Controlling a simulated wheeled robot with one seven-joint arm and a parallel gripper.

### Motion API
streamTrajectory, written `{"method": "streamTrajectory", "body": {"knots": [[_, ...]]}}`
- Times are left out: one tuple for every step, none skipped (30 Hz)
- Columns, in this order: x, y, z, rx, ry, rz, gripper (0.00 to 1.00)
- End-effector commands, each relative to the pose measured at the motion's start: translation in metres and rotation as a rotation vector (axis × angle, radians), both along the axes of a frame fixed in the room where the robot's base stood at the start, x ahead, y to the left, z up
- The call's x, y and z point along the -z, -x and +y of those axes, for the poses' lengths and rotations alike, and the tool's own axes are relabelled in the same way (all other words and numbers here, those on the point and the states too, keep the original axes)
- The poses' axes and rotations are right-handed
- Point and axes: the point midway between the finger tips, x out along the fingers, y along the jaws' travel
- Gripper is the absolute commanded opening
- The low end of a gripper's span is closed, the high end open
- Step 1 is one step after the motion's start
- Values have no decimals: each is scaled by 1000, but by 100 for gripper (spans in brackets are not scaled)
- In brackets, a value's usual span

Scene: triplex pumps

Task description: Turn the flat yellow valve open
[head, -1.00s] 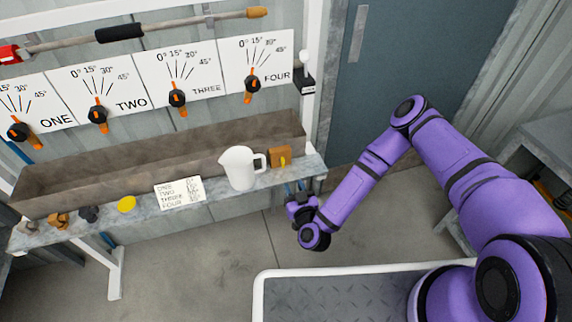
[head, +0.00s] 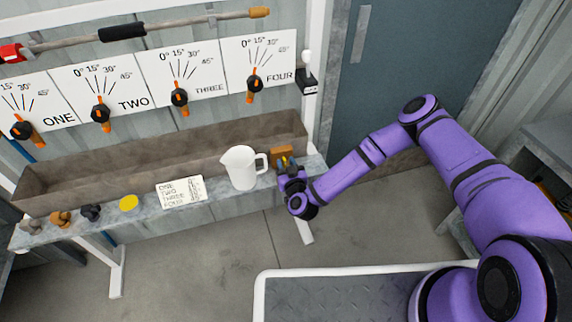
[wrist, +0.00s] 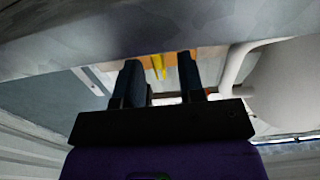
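A small orange-brown block (head: 282,151) stands at the right end of the shelf, just right of the white pitcher. It bears a small flat yellow valve handle, which shows in the wrist view (wrist: 158,66) against the orange block (wrist: 172,58). My gripper (head: 287,169) is directly in front of the block and partly covers it and the handle. In the wrist view my two fingers (wrist: 160,62) are apart, with the yellow handle seen between them and nothing gripped. I cannot tell whether the fingertips touch the handle or block.
The white pitcher (head: 240,168) stands close beside my gripper. A written card (head: 180,192), a yellow disc (head: 128,203) and dark and brown knobs lie further left on the shelf (head: 222,193). A trough (head: 150,160) runs behind, below dial signs. Floor in front is clear.

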Motion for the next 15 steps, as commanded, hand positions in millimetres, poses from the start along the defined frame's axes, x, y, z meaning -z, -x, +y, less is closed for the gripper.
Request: {"method": "streamTrajectory", "body": {"knots": [[0, 0, 0, 0, 0, 0, 36], [0, 0, 0, 0, 0, 0, 36], [0, 0, 0, 0, 0, 0, 36], [0, 0, 0, 0, 0, 0, 36], [0, 0, 0, 0, 0, 0, 29], [0, 0, 0, 0, 0, 0, 20], [0, 0, 0, 0, 0, 0, 13], [0, 0, 0, 0, 0, 0, 6], [0, 0, 0, 0, 0, 0, 0], [0, 0, 0, 0, 0, 0, 0], [0, 0, 0, 0, 0, 0, 0], [0, 0, 0, 0, 0, 0, 0], [0, 0, 0, 0, 0, 0, 0], [0, 0, 0, 0, -1, 0, 0], [0, 0, 0, 0, -3, 1, 0]]}}
